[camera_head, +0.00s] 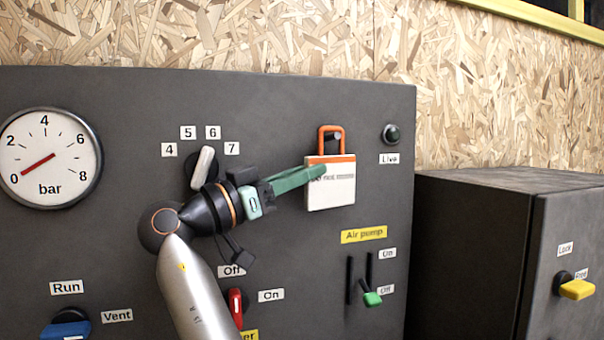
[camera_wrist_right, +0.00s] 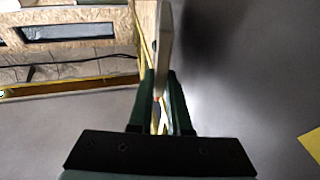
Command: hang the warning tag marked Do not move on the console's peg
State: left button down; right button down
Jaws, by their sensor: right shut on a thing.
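The warning tag (camera_head: 331,192) is a white plate with an orange top band, an orange loop and lettering partly covered by my finger. It is upright in front of the grey console (camera_head: 290,110). My right gripper (camera_head: 318,174) is shut on the tag's left part. In the right wrist view the tag (camera_wrist_right: 165,50) shows edge-on between the green fingers (camera_wrist_right: 163,105). A dark, peg-like end (camera_head: 336,137) shows inside the loop's opening. I cannot tell whether the loop is around the peg or only in front of it. My left gripper is not in view.
A rotary selector (camera_head: 203,166) and red switch (camera_head: 235,308) are close to my right arm. The air pump lever (camera_head: 372,298) is below the tag, the Live lamp (camera_head: 391,134) to its right. A pressure gauge (camera_head: 49,158) is far left, a second cabinet (camera_head: 480,200) right.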

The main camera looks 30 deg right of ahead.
dwell(0.3)
jog(key=c, duration=0.8)
grip_release()
jog(key=shift+a, duration=0.1)
jog(key=shift+v, duration=6.2)
